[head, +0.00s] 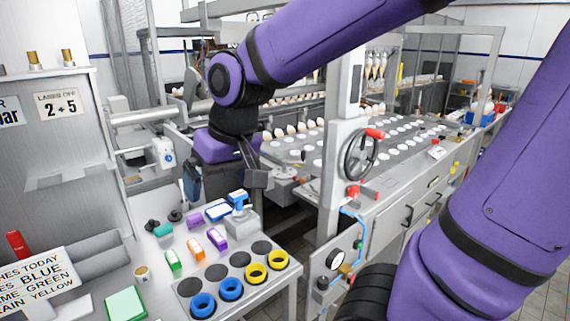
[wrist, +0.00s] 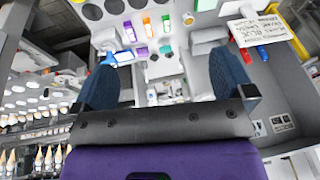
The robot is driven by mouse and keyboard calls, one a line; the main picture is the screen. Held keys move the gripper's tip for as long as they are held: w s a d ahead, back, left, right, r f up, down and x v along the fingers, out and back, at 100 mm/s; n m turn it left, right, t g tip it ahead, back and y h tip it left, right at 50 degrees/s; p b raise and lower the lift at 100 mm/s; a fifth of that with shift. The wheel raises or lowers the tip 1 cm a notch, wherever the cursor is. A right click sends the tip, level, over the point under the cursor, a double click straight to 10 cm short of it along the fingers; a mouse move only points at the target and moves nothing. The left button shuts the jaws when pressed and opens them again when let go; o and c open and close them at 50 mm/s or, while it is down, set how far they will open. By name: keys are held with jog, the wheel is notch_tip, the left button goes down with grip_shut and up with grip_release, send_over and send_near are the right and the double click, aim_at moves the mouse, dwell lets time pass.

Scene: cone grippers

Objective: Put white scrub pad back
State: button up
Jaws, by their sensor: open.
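My gripper (head: 225,192) is open and empty above the back of the small grey table. Its two dark blue fingers stand wide apart in the wrist view (wrist: 165,72). A flat white pad-like piece with a blue border (head: 218,210) lies on the table below the gripper; it also shows near the left finger in the wrist view (wrist: 123,57). I cannot tell for certain whether this is the white scrub pad. A purple block (head: 195,220) and a teal block (head: 163,230) lie to its left. No gripper finger visibly touches any of these.
Green (head: 173,261), orange (head: 196,249) and purple (head: 217,239) pieces with white parts stand mid-table. Blue (head: 203,305) and yellow (head: 278,260) rings sit in front. A grey dispenser (head: 243,221) stands at the right. A handwheel machine (head: 350,155) stands beyond the table's right edge.

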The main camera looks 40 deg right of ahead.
jog(key=s+d+r+t+h, duration=0.1)
jog(key=s+d+r, duration=0.3)
jog(key=s, duration=0.5)
jog(key=shift+s+d+r+t, duration=0.2)
jog(key=shift+s+d+t, duration=0.2)
jog(key=shift+d, duration=0.5)
